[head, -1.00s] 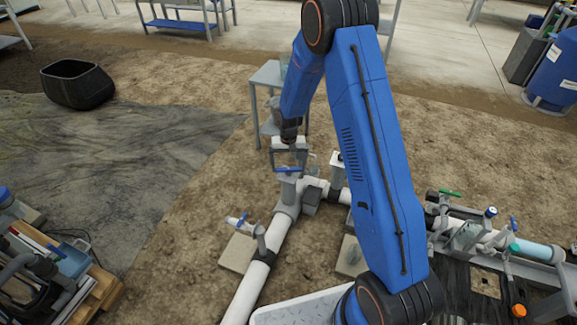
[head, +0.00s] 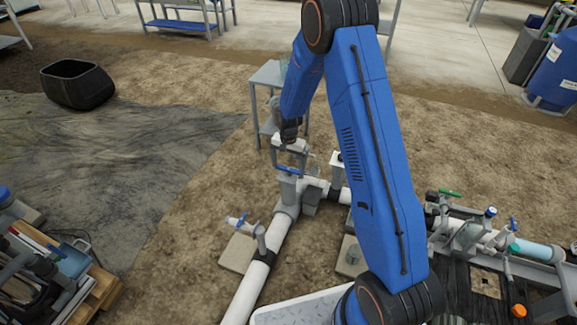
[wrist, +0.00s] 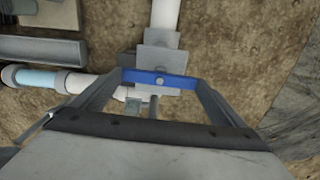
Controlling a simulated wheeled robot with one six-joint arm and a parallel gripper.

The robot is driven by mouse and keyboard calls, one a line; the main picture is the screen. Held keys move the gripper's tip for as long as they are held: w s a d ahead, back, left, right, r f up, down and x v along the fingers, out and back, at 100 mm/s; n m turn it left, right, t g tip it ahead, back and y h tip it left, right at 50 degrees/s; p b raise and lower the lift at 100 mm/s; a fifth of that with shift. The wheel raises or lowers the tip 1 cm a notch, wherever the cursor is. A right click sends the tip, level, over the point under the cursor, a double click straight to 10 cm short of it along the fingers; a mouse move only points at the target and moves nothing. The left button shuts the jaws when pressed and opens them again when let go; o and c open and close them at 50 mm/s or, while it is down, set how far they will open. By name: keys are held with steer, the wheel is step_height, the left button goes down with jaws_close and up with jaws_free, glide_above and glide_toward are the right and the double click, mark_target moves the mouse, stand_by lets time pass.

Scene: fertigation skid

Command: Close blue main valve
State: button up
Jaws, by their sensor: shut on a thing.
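The blue main valve handle (head: 289,169) is a flat blue bar on top of a grey valve body (head: 287,188) on the white pipe. It also shows in the wrist view (wrist: 157,78), lying crosswise between the fingertips with a round bolt at its middle. My gripper (head: 291,165) comes down from above and is shut on the blue handle, one finger at each end of the bar in the wrist view (wrist: 161,80). In the head view my wrist hides part of the space behind the handle.
A smaller valve with a blue and white handle (head: 241,221) stands lower left on the pipe. A white-topped post (head: 337,166) is close on the right. A grey table (head: 268,74) stands behind. A pipe manifold with several valves (head: 490,235) is at the right.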

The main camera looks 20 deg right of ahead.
mark_target(289, 168)
steer(key=o, duration=0.7)
steer(key=shift+o, duration=0.2)
step_height(289, 168, up, 18)
steer(key=shift+f, duration=0.25)
